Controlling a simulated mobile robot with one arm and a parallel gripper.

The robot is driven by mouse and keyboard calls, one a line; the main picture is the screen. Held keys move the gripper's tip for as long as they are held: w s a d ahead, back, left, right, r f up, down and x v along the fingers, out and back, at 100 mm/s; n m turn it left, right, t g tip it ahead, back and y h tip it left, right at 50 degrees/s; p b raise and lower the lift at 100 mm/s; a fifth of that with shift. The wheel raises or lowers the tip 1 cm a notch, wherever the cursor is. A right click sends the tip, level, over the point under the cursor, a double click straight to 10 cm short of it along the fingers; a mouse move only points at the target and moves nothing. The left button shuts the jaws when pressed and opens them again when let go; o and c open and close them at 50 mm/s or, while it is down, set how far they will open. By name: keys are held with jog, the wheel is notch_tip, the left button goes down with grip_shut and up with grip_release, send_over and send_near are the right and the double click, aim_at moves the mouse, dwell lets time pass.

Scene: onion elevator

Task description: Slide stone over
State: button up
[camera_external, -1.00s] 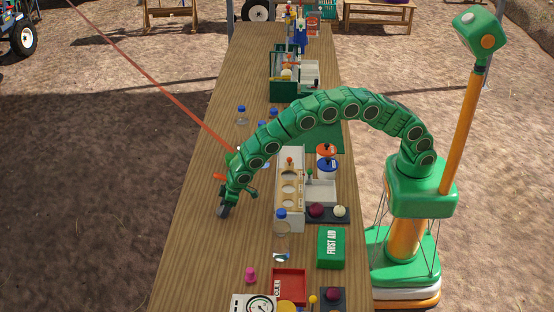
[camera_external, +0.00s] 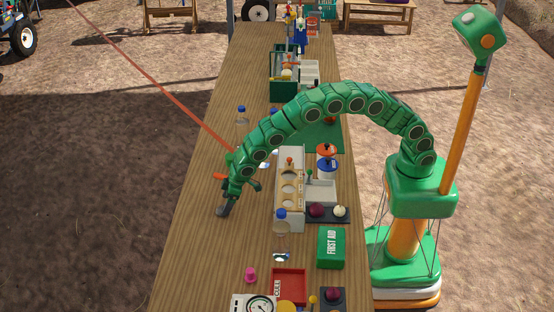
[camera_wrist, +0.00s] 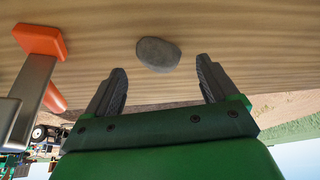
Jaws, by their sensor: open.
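A grey, rounded stone (camera_wrist: 158,54) lies on the wooden table in the wrist view. It sits between the tip ends of my gripper (camera_wrist: 161,68), with a gap to the finger on each side. The fingers are open and hold nothing. In the external view my gripper (camera_external: 225,209) points down at the left part of the table (camera_external: 200,250). I cannot make out the stone in the external view.
A pink piece (camera_external: 250,274) lies in front. The table's left edge is close; table left of the bottle is bare.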

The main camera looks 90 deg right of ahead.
jog(key=shift+v, duration=2)
jog(key=s+d+r+g, duration=0.1)
jog(key=s+d+r, duration=0.45)
jog(key=s, duration=0.25)
jog(key=s+d+r+m+g+h, duration=0.1)
jog(key=s+d+r, duration=0.45)
jog(key=s, duration=0.35)
jog(key=s+d+r+g, duration=0.1)
jog(key=s+d+r, duration=0.45)
jog(key=s, duration=0.25)
jog(key=s+d+g, duration=0.1)
jog(key=s+d, duration=0.1)
jog(key=s, duration=0.9)
jog(key=s+d+r+g, duration=0.1)
jog(key=s+d, duration=0.1)
jog(key=s, duration=1)
jog(key=s+d+r+g, duration=0.1)
jog(key=s+d, duration=0.1)
jog(key=s, duration=1)
jog(key=shift+d+r+m, duration=0.25)
jog(key=shift+d+m, duration=0.05)
jog(key=shift+d, duration=0.05)
